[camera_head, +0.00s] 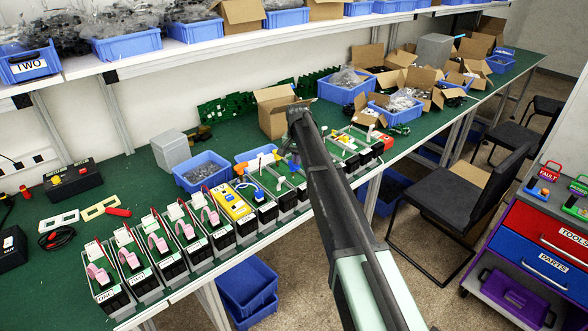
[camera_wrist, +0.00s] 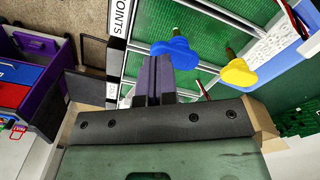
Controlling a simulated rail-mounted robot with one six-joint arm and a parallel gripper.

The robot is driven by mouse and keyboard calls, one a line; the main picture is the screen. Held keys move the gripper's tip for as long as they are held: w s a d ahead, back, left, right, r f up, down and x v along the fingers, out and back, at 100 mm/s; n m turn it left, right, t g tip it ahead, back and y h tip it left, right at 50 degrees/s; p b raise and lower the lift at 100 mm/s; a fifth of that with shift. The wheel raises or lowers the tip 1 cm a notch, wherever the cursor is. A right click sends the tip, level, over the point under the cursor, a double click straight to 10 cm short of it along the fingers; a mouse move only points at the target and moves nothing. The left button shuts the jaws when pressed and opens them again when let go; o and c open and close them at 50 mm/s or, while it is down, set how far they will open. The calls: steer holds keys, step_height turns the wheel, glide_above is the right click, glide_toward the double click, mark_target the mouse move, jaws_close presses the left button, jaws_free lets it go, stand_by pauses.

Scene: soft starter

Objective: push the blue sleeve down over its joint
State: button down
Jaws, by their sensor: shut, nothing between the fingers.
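The blue sleeve (camera_wrist: 172,52) shows in the wrist view as a blue knobbed piece on a thin brass-coloured pin, above a green panel. A yellow sleeve (camera_wrist: 236,71) on a similar pin is to its right. My gripper (camera_wrist: 157,62) is shut and empty, its fingertips close beside the blue sleeve's lower left edge in the picture. I cannot tell whether they touch it. How far down the blue sleeve sits on its joint is also unclear.
A white label reading JOINTS (camera_wrist: 121,16) borders the green panel. In the head view a row of black units with pink loops (camera_head: 158,244) lines the bench's front. Blue bins (camera_head: 203,173) and an open cardboard box (camera_head: 273,112) stand behind. A black chair (camera_head: 460,190) is at right.

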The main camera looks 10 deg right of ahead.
mark_target(297, 168)
steer(key=shift+f+b, duration=2.1)
steer(key=shift+f, duration=0.05)
step_height(297, 168, up, 9)
steer(key=p, duration=0.9)
steer(key=shift+r, duration=0.15)
steer(key=s+f+n+b, duration=0.3)
steer(key=s, duration=1.7)
steer(key=s+f+n+b, duration=0.3)
steer(key=s, duration=1.8)
steer(key=shift+s+f, duration=0.15)
steer(key=shift+s, duration=0.05)
steer(key=shift+f, duration=0.1)
